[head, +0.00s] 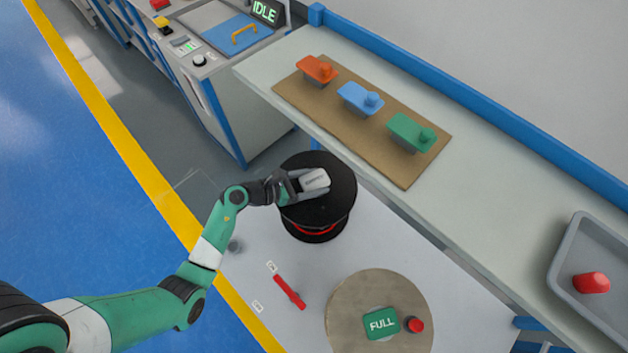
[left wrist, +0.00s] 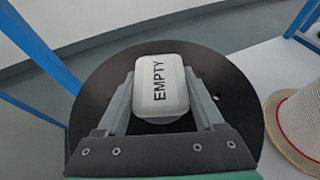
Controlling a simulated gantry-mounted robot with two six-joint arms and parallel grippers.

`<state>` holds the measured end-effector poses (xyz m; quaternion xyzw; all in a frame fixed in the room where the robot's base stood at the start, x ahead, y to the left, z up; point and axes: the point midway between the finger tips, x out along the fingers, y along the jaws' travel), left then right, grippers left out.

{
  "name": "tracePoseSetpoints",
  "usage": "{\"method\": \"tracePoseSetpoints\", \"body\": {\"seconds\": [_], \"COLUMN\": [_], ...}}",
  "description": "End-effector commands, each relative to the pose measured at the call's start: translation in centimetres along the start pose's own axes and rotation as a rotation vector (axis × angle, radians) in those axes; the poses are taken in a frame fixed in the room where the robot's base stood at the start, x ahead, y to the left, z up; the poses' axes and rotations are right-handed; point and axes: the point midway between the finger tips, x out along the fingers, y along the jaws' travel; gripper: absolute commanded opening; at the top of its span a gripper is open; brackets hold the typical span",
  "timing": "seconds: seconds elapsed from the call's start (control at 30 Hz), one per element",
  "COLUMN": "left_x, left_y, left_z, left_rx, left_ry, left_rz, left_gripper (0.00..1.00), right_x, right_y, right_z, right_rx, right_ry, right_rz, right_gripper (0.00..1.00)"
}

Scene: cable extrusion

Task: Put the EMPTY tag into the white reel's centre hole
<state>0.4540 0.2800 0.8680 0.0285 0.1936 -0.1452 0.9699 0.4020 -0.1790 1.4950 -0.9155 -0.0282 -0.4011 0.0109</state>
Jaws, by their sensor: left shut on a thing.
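The EMPTY tag (head: 316,179) is a white rounded block held in my left gripper (head: 311,184), which is shut on it. In the left wrist view the tag (left wrist: 160,88) sits between both fingers, with its EMPTY lettering facing the camera. Tag and gripper are over a black reel (head: 338,204) with some red cable near its base. The reel's centre is hidden behind them, and I cannot tell whether the tag touches it. No plainly white reel shows in the head view; a pale reel (left wrist: 297,123) stands at the right of the left wrist view. My right gripper is not in view.
A beige round disc (head: 348,318) carries a green FULL tag (head: 380,323) and a red knob (head: 414,325). A red bar (head: 289,292) lies nearby. The shelf holds a brown board (head: 408,172) with orange, blue and green pieces, and a grey tray (head: 568,255).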

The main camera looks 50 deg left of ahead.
Motion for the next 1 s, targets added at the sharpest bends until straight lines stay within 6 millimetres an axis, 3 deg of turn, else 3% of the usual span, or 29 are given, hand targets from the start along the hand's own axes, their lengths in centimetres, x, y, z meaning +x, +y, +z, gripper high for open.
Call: {"method": "tracePoseSetpoints", "body": {"seconds": [1.0], "left_x": [0.6], "left_y": [0.1], "left_z": [-0.9], "left_rx": [0.0], "left_ry": [0.0], "left_rz": [0.0], "left_gripper": [0.15], "right_x": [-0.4], "right_y": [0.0], "right_z": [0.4], "right_rx": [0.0], "right_ry": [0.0], "right_rz": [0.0], "right_gripper": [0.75]}}
